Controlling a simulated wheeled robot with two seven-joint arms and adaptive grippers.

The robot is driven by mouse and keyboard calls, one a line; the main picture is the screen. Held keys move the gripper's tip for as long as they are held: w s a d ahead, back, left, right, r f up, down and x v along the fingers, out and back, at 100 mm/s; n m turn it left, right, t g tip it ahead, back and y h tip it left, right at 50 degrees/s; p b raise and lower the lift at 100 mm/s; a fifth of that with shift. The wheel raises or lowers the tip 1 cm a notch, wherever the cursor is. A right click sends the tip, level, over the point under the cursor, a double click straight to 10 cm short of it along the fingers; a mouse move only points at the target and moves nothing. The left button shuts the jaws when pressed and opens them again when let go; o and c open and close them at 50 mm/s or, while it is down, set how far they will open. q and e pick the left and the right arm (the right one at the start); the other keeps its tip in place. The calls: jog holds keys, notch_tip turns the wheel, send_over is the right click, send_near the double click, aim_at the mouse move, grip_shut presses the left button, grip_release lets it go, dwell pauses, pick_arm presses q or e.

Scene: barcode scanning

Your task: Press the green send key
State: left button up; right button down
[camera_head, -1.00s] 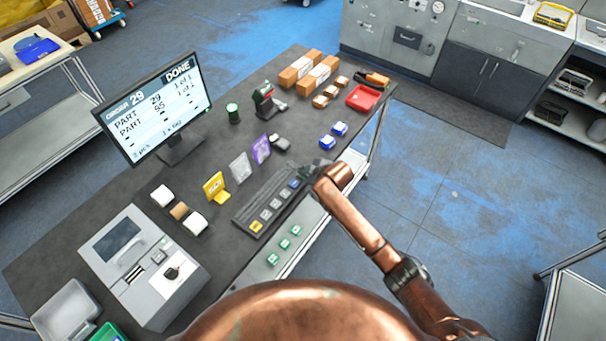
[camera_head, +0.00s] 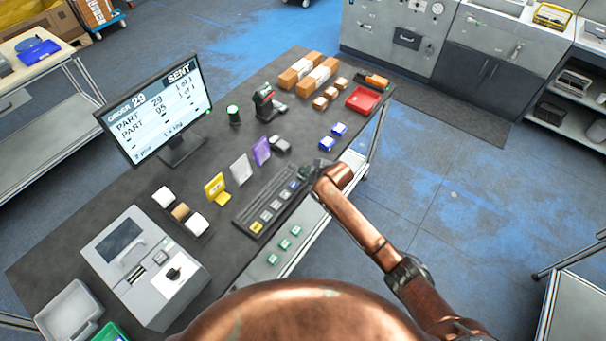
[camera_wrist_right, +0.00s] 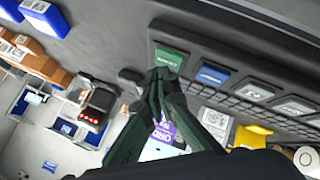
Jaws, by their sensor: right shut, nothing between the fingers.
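The green send key (camera_wrist_right: 171,59) shows in the right wrist view at the end of the key panel (camera_wrist_right: 236,104), beside a blue key (camera_wrist_right: 212,75). My right gripper (camera_wrist_right: 163,76) is shut and empty, its fingertips at the edge of the green key. I cannot tell whether they touch it. In the head view my right gripper (camera_head: 310,171) is over the far right end of the key panel (camera_head: 246,230) and hides the green key at least in part. The monitor (camera_head: 160,108) reads "SENT". My left gripper is not in view.
Yellow, white and purple cards (camera_head: 215,188) stand behind the panel. A scanner (camera_head: 266,103), blue boxes (camera_head: 334,134), brown boxes (camera_head: 308,72) and a red tray (camera_head: 362,98) are farther back. A grey machine (camera_head: 145,270) stands at the front left.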

jog(key=shift+r, duration=0.3)
notch_tip(320, 180, up, 5)
jog(key=p, duration=0.5)
jog(key=shift+r, duration=0.1)
dwell(0.8)
